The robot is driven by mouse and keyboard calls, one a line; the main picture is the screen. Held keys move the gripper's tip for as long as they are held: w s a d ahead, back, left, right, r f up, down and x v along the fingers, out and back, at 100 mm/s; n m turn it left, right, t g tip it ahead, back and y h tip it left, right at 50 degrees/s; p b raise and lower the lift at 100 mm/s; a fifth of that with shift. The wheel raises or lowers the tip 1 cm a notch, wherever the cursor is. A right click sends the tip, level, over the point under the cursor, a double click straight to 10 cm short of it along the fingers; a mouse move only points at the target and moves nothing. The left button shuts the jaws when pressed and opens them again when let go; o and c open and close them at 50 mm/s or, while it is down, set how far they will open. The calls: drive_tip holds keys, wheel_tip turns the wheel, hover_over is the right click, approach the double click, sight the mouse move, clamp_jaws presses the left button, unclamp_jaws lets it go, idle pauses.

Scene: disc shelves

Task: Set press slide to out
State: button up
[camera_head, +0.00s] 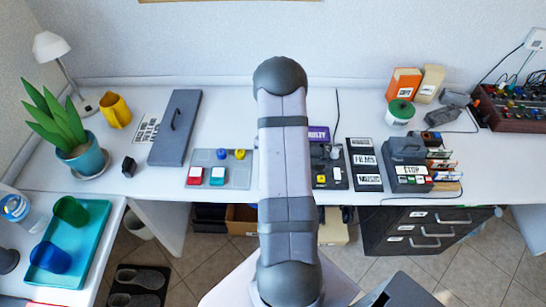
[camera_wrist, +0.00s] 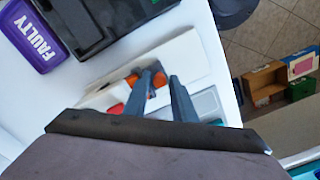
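My gripper (camera_wrist: 163,76) shows in the wrist view, pointing down at the desk with a gap between its two fingers. It is over a cream-white device (camera_wrist: 187,62) with orange and red parts, which may be the press. An orange part (camera_wrist: 133,80) shows beside the left fingertip, and more orange and a dark bit show between the tips. I cannot tell whether the fingers touch anything. No slide can be made out clearly, nor its position. In the head view my arm hides this device and my gripper.
A black device (camera_wrist: 108,18) and a purple FAULTY label (camera_wrist: 38,40) lie beside the cream device. A grey panel (camera_head: 238,178) with red and blue blocks is left of my arm. A STOP-labelled machine (camera_head: 408,152) stands to the right. The desk's front edge is close.

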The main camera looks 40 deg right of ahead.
clamp_jaws()
drive_tip(key=s+a+p, duration=0.1)
drive_tip(key=s+a, duration=0.3)
drive_tip(key=a, duration=0.1)
drive_tip(key=shift+s, duration=0.4)
drive_tip(key=shift+s+a, duration=0.3)
drive_tip(key=shift+s, duration=0.1)
unclamp_jaws()
drive_tip(key=shift+a, duration=0.1)
